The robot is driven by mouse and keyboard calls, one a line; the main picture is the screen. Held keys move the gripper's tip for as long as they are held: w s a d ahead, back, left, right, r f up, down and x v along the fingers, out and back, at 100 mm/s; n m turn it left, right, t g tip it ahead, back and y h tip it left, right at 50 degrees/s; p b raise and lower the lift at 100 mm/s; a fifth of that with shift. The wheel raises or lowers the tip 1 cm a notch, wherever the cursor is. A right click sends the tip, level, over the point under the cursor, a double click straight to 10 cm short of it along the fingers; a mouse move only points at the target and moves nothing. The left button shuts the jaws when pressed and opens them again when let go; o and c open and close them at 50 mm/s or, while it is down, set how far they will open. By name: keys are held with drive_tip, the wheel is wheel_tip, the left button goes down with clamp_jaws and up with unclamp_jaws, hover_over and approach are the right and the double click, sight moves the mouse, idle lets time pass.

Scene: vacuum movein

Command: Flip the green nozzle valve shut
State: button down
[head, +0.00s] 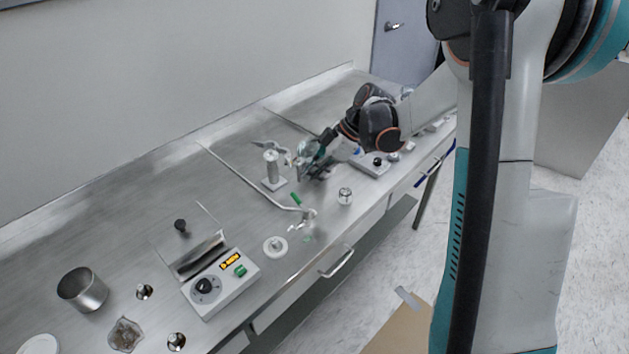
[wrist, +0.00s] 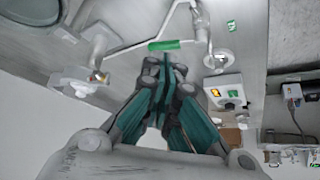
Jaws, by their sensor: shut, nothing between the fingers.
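The green valve handle (head: 296,199) sits by a thin metal pipe that runs along the bench to a nozzle (head: 304,215) near the front edge. In the wrist view the green handle (wrist: 164,45) lies crosswise just beyond my fingertips, with a visible gap. My gripper (head: 308,170) is low over the bench, behind and right of the handle in the head view. In the wrist view its fingers (wrist: 163,68) are closed together with nothing between them.
A metal post on a square base (head: 272,172) stands close left of my gripper. A small jar (head: 345,196) and a white disc (head: 275,246) are near the front edge. A control box (head: 220,284) and a metal cup (head: 82,290) stand at the left. Bare bench lies behind the pipe.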

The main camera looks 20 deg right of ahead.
drive_tip(key=w+d+r+p, duration=0.1)
drive_tip(key=d+r+p, duration=0.1)
drive_tip(key=r, duration=0.4)
drive_tip(key=shift+d+r, duration=0.4)
drive_tip(key=shift+d, duration=0.5)
